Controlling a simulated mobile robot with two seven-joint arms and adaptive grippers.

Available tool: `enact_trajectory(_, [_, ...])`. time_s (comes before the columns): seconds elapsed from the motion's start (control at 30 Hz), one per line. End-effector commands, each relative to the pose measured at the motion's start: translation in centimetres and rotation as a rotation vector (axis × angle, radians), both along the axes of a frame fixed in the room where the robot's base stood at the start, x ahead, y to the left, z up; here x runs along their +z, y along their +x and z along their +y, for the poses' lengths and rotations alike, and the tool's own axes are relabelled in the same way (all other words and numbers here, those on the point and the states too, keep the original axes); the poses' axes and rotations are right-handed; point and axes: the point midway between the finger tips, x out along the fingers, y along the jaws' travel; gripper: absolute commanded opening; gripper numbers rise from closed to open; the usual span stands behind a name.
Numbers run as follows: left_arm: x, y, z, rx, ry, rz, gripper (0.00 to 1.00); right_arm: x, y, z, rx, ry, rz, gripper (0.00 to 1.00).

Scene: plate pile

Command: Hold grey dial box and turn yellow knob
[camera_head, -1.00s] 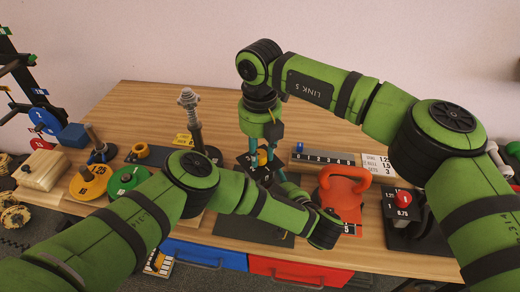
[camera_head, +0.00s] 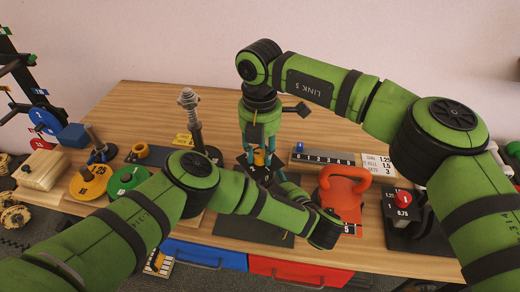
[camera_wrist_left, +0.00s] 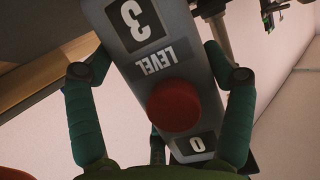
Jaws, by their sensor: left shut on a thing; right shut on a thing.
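The grey dial box (camera_wrist_left: 205,85) fills the middle of the left wrist view, with a red button, the word LEVEL and the labels 3 and 0 on the visible face. My left gripper (camera_wrist_left: 160,78) is shut on it, one teal finger on each side. In the head view the box (camera_head: 247,170) is small and partly covered by my grippers. The yellow knob (camera_head: 259,158) shows on top of it, between the fingers of my right gripper (camera_head: 259,153), which points down from above and is shut on it.
An orange kettlebell (camera_head: 342,204) stands close to the right of the box. A grey numbered rail (camera_head: 320,161) lies behind it. A post with a grey spiral top (camera_head: 193,120) and yellow and green weight plates (camera_head: 127,180) stand to the left. The back of the table is clear.

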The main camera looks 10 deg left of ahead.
Motion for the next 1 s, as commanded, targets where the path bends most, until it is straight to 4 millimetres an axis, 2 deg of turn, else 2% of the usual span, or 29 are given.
enact_trajectory(0.53, [0.14, -0.04, -0.04, 0.002, 0.0, -0.004, 0.26, 0.0, 0.22, -0.1, -0.03, 0.0, -0.006, 0.0])
enact_trajectory(0.57, [0.14, -0.04, -0.04, 0.002, 0.0, -0.004, 0.26, 0.0, 0.22, -0.1, -0.03, 0.0, -0.006, 0.35])
enact_trajectory(0.6, [0.14, -0.03, -0.05, 0.001, 0.0, -0.004, 0.26, 0.0, 0.22, -0.1, -0.03, -0.001, -0.007, 0.51])
enact_trajectory(0.63, [0.14, -0.03, -0.05, 0.001, 0.0, -0.004, 0.26, 0.0, 0.21, -0.09, -0.03, 0.0, -0.006, 0.56])
enact_trajectory(1.0, [0.14, 0.04, 0.0, 0.001, 0.001, -0.003, 0.26, 0.33, 0.08, -0.01, -0.027, 0.0, -0.002, 0.56])
